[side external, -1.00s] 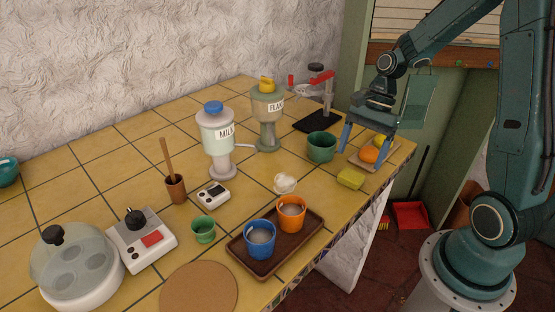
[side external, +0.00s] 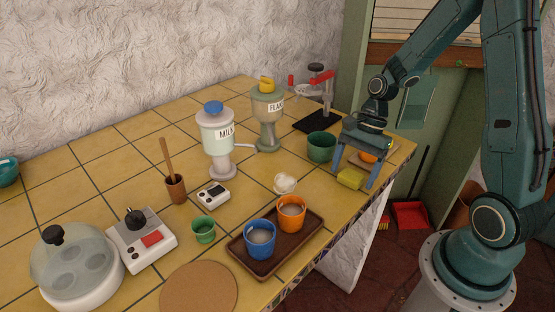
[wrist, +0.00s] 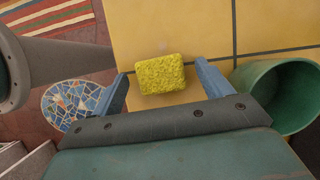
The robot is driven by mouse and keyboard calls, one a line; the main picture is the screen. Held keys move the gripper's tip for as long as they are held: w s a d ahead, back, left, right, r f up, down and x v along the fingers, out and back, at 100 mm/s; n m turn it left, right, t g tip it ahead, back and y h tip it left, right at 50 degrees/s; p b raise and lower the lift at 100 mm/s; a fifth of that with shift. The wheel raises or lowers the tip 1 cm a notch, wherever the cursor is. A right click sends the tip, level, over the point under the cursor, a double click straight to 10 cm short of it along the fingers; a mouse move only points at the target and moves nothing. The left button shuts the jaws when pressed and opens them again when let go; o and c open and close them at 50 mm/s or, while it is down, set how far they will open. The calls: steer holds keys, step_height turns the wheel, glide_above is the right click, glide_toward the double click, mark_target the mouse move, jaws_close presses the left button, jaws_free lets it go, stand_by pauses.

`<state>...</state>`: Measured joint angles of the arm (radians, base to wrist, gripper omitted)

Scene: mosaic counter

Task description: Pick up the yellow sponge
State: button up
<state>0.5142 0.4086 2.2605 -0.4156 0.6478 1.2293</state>
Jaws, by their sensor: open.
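The yellow sponge (side external: 350,178) lies on the tiled counter near its front right edge. It also shows in the wrist view (wrist: 160,74), just beyond and between the two blue fingers. My gripper (side external: 354,175) is open and low over the counter, with its fingers on either side of the sponge in the side view. In the wrist view the open gripper (wrist: 161,80) has a gap between each finger and the sponge. I cannot tell exactly how high the fingertips are above the tiles.
A green cup (side external: 320,147) stands close to the left of my gripper; it is near the right finger in the wrist view (wrist: 277,93). An orange fruit (side external: 367,156) is partly hidden behind my gripper. A brown tray (side external: 262,262) with blue and orange cups stands in front.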

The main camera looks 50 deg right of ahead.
mark_target(353, 173)
steer(key=c, duration=1.1)
steer(key=shift+o, duration=0.2)
steer(key=shift+r, duration=0.15)
step_height(353, 173, up, 20)
stand_by(0.6)
